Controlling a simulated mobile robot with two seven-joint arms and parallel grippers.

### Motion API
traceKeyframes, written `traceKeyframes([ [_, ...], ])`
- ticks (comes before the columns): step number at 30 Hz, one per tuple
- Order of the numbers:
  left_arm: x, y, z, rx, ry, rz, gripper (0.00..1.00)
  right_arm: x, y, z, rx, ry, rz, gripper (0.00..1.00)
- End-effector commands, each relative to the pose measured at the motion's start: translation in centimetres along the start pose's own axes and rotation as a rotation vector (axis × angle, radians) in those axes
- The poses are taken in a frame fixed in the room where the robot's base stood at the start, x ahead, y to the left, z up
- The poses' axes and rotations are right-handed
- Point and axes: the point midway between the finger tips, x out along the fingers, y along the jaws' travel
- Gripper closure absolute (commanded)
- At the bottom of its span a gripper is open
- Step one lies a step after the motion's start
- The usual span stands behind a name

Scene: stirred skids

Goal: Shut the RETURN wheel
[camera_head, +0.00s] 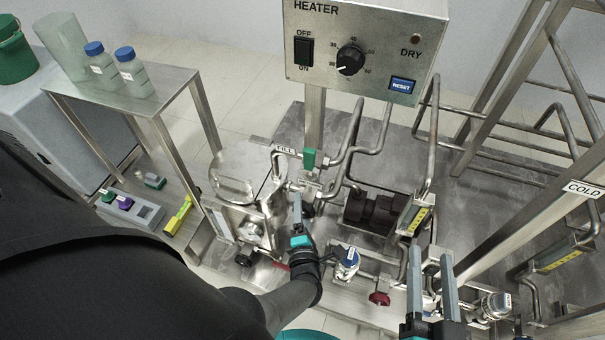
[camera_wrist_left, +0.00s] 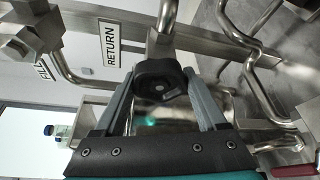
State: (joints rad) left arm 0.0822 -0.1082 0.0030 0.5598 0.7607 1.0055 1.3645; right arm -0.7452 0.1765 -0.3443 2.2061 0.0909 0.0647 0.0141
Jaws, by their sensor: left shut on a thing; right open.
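The RETURN wheel is a small black knob (camera_wrist_left: 160,80) on a metal pipe, below and right of the white RETURN label (camera_wrist_left: 110,44) in the left wrist view. My left gripper (camera_wrist_left: 158,82) is shut on it, one finger on each side. In the head view my left gripper (camera_head: 298,205) reaches up to the pipework under the FILL label (camera_head: 286,151); the wheel is hidden there. My right gripper (camera_head: 431,258) is open and empty at the lower right, its fingers apart.
A green valve handle (camera_head: 309,158) stands just above my left gripper. A heater box (camera_head: 365,45) hangs above on a post. A black pump (camera_head: 372,212) lies behind. Bent pipes crowd the right.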

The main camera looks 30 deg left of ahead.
Motion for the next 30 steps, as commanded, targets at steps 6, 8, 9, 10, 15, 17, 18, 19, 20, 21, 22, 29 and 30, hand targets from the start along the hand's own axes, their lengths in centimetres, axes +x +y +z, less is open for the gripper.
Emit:
traceKeyframes([
  [6,-0.06,-0.01,-0.01,0.052,0.001,0.02,0.82,-0.01,-0.02,-0.04,0.0,0.0,0.0,0.5],
  [8,-0.03,0.01,0.03,0.062,0.0,0.024,0.82,-0.02,-0.03,-0.04,0.0,0.0,0.0,0.5],
  [9,-0.03,0.03,0.02,0.068,0.0,0.027,0.82,-0.02,-0.03,-0.04,0.0,0.0,0.0,0.5],
  [10,-0.03,0.05,0.02,0.072,0.0,0.029,0.82,-0.02,-0.03,-0.04,0.0,0.0,0.0,0.5],
  [15,-0.03,0.06,-0.04,0.085,0.0,0.035,0.82,-0.02,-0.02,-0.05,0.0,0.0,0.0,0.5],
  [17,-0.02,0.09,-0.05,0.087,0.001,0.036,0.82,-0.02,-0.02,-0.06,0.0,0.0,0.0,0.5],
  [18,-0.02,0.1,-0.06,0.088,0.001,0.037,0.82,-0.03,-0.02,-0.06,0.0,0.0,0.0,0.5],
  [19,-0.01,0.1,-0.07,0.089,0.001,0.037,0.82,-0.03,-0.02,-0.06,0.0,0.0,0.0,0.5],
  [20,-0.01,0.11,-0.08,0.089,0.001,0.037,0.82,-0.03,-0.02,-0.06,0.0,0.0,0.0,0.5],
  [21,-0.01,0.11,-0.09,0.089,0.001,0.038,0.82,-0.03,-0.02,-0.06,0.0,0.001,0.0,0.5],
  [22,0.0,0.12,-0.09,0.089,0.001,0.038,0.82,-0.03,-0.02,-0.06,0.0,0.001,0.0,0.5],
  [29,0.02,0.16,-0.13,0.09,0.002,0.039,0.23,-0.03,-0.01,-0.06,0.0,0.001,0.0,0.5],
  [30,0.03,0.15,-0.13,0.089,0.002,0.039,0.19,-0.04,0.0,-0.06,0.0,0.001,0.0,0.5],
])
